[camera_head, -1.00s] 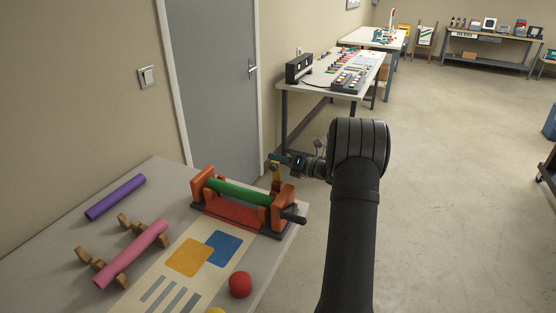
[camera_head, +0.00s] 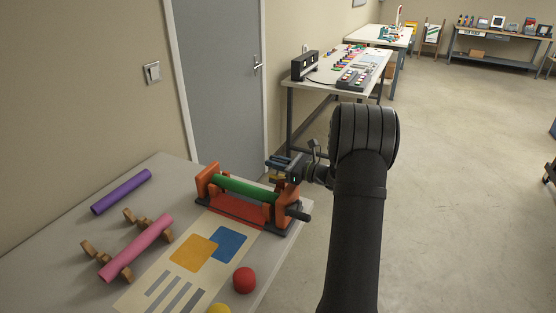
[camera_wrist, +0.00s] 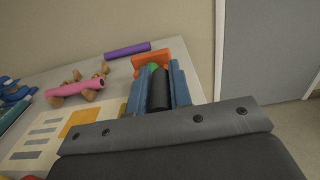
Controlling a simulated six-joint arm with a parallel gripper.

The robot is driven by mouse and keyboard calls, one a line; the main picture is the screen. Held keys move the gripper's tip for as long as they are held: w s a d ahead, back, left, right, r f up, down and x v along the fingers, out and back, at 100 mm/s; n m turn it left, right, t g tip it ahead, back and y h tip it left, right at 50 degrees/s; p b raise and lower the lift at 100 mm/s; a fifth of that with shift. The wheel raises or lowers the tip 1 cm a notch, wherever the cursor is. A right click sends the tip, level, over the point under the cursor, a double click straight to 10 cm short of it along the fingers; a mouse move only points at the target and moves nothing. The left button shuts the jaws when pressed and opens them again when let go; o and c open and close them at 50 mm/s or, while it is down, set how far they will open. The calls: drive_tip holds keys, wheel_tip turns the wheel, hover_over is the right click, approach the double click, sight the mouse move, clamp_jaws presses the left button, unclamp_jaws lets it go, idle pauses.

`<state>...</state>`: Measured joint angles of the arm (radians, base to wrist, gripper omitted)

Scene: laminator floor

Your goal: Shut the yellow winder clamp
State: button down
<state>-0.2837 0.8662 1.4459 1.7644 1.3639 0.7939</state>
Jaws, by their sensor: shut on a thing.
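The winder (camera_head: 243,203) has orange end stands and a green roll (camera_head: 245,188) lying across it.
A pink roll (camera_head: 136,247) rests on wooden cradles. A purple roll (camera_head: 121,192) lies behind it. A red ball (camera_head: 244,280) and a printed sheet (camera_head: 160,282) lie in front of the winder. A grey door (camera_head: 215,90) stands behind the table.

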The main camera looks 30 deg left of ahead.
drive_tip(key=shift+s+f+n, duration=0.3)
drive_tip(key=shift+s+n, duration=0.2)
drive_tip(key=shift+n, duration=0.5)
drive_tip(key=c, duration=1.3)
unclamp_jaws()
drive_tip(key=shift+c, duration=0.2)
drive_tip(key=d, duration=1.7)
drive_tip(key=shift+d, duration=0.25)
drive_tip(key=shift+c, duration=0.2)
